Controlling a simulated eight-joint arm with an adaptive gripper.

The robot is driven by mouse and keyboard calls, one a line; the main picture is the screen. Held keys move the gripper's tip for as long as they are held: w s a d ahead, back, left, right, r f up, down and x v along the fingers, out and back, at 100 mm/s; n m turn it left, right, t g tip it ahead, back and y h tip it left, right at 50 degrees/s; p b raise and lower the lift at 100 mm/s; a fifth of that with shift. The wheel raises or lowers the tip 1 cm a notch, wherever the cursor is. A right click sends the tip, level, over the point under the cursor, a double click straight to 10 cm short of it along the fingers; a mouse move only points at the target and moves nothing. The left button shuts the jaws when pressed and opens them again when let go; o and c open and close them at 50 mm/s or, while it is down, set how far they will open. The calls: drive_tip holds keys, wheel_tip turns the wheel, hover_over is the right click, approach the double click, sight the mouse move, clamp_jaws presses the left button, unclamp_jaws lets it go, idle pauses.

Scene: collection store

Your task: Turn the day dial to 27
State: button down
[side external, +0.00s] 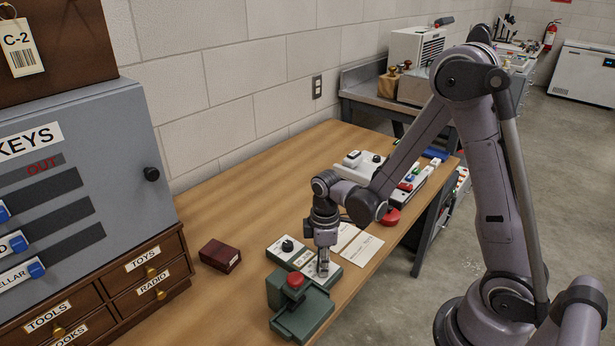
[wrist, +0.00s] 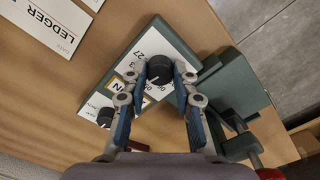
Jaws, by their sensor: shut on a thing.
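The day dial is a black round knob (wrist: 159,68) on a white-faced panel (wrist: 150,40) in the wrist view. A "27" and a "3" are printed beside it; other lettering is partly hidden by my fingers. My gripper (wrist: 160,76) has one blue-padded finger on each side of the knob and is shut on it. I cannot read where the knob points. In the side view my gripper (side external: 323,268) points down onto the panel, and hides this knob. A second black knob (side external: 287,245) is to the left; it also shows in the wrist view (wrist: 106,117).
A green device with a red button (side external: 295,280) stands close in front of my gripper. A dark red box (side external: 220,256) lies to the left. Paper cards (side external: 361,247) lie to the right. A grey key cabinet (side external: 100,165) stands on wooden drawers. Bare tabletop lies behind the panel.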

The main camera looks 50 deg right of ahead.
drive_tip(key=m, duration=1.2)
drive_tip(key=shift+m, duration=0.4)
idle(0.3)
drive_tip(key=c, duration=1)
unclamp_jaws()
drive_tip(key=shift+c, duration=0.2)
wheel_tip(320, 180, up, 12)
